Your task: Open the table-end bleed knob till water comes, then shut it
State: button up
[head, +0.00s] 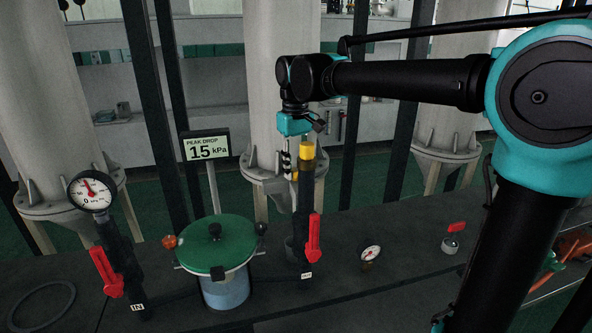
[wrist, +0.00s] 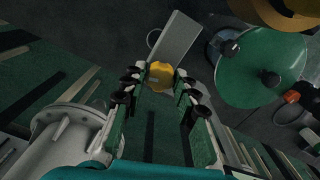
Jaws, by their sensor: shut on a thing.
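A yellow knob (head: 307,151) sits on top of an upright black pipe (head: 304,205) behind the right red lever. My gripper (head: 298,142) hangs from above at this knob. In the wrist view the yellow knob (wrist: 161,75) lies between the tips of my gripper (wrist: 161,84), which is shut on it. The fingers hide part of the knob, so how far it is turned cannot be told. No water shows at the pipe or the knob. A small red-handled fitting (head: 455,230) stands on the table at the right, apart from my gripper.
A green-lidded vessel (head: 216,240) stands left of the pipe, with a sign (head: 206,146) reading "PEAK DROP 15 kPa" behind it. A gauge (head: 90,190) and red lever (head: 106,272) stand at the left.

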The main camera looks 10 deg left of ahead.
jog(key=n, duration=0.3)
dwell(0.4)
jog(key=shift+n, duration=2)
jog(key=n, duration=0.3)
